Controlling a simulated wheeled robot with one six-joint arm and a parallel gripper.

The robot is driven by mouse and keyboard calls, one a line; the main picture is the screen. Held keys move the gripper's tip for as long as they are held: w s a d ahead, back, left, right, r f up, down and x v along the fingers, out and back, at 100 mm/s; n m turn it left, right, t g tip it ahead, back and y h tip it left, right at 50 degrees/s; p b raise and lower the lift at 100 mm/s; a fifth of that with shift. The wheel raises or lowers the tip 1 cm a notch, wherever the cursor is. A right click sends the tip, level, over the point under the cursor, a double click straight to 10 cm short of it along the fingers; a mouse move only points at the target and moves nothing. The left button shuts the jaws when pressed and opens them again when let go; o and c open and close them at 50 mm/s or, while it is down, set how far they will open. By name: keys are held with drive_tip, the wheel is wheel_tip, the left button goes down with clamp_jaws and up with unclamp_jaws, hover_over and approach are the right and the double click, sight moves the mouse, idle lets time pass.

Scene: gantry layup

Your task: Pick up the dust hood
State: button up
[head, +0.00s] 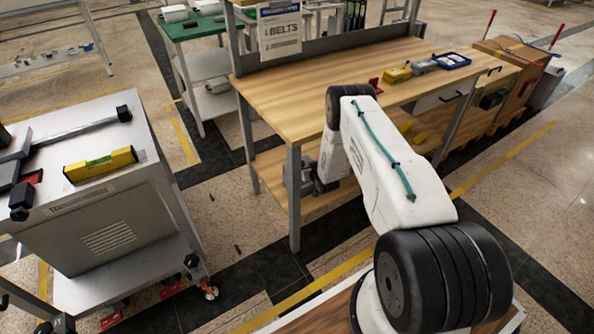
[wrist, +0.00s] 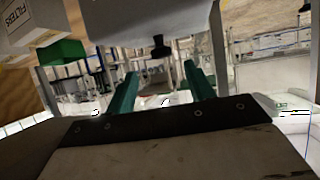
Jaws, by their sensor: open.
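A pale grey, smooth-sided body with a black knob, which looks like the dust hood (wrist: 150,18), fills the top middle of the wrist view. Its knob points down in that picture. My gripper (wrist: 160,70) is open, with its two green fingers apart and nothing between them at the palm. The knob lines up with the gap, near or beyond the fingertips; I see no contact. In the head view, my arm reaches to the workbench's lower shelf, and I cannot make out the hood there.
The wooden workbench (head: 290,95) has a leg (head: 294,200) close to my arm. A FILTERS box (wrist: 38,22) and a green box (wrist: 62,52) are left of the hood in the wrist view. A grey cart (head: 110,235) stands at left, carrying a yellow level (head: 100,165).

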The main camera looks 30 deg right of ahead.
sight(303, 164)
drive_tip(key=shift+x, duration=1.1)
drive_tip(key=x, duration=0.4)
drive_tip(key=shift+w+a+f, duration=0.25)
drive_tip(key=shift+w+f, duration=0.05)
drive_tip(key=shift+w+d+f, duration=0.15)
drive_tip(key=shift+w+f, duration=0.05)
drive_tip(key=shift+w, duration=0.2)
clamp_jaws()
